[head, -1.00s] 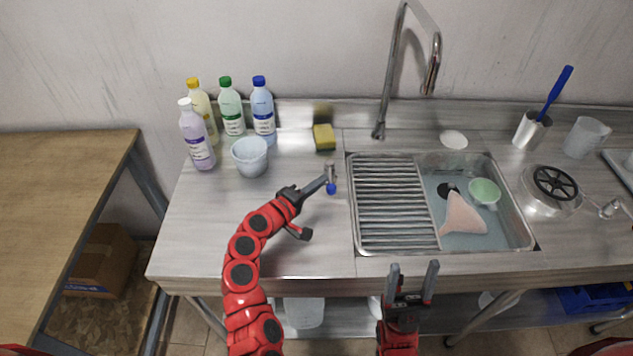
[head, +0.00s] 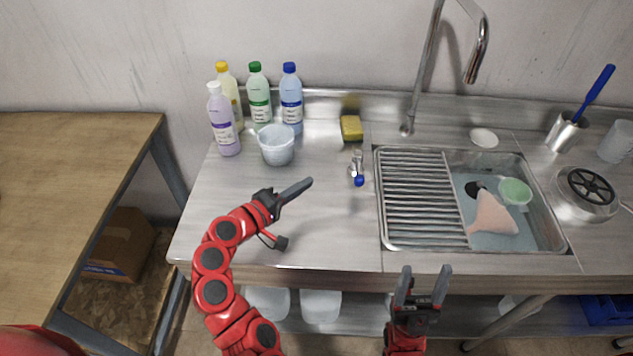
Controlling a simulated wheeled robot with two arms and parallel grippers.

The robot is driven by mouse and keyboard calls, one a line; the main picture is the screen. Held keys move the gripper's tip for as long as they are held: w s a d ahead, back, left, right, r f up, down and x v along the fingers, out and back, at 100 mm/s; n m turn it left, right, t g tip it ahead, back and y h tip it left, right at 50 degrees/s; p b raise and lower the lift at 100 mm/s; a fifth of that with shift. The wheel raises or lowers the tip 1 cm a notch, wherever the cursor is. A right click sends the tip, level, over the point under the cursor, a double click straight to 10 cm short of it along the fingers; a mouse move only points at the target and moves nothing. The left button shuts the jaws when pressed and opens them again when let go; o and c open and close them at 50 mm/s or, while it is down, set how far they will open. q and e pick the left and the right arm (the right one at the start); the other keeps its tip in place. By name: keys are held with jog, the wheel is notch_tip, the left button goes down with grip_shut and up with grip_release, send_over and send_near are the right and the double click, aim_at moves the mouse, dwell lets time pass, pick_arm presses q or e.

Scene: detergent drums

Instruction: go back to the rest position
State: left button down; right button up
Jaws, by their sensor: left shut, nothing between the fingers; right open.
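My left gripper (head: 296,190) is shut and empty, held over the steel counter (head: 330,222) left of the sink. Its fingers point up and to the right, apart from the small tap with a blue knob (head: 358,180). My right gripper (head: 426,272) is open and empty at the counter's front edge, below the sink's drying rack. Its two fingers point away from me with a gap between them.
Several bottles (head: 225,125) and a pale cup (head: 277,148) stand at the counter's back left. A sponge (head: 351,128) lies by the backsplash. The sink (head: 549,226) has a tall faucet (head: 410,110) behind it. The front left counter is clear.

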pick_arm(q)
jog(key=shift+s+a, duration=0.15)
jog(key=shift+s, duration=0.15)
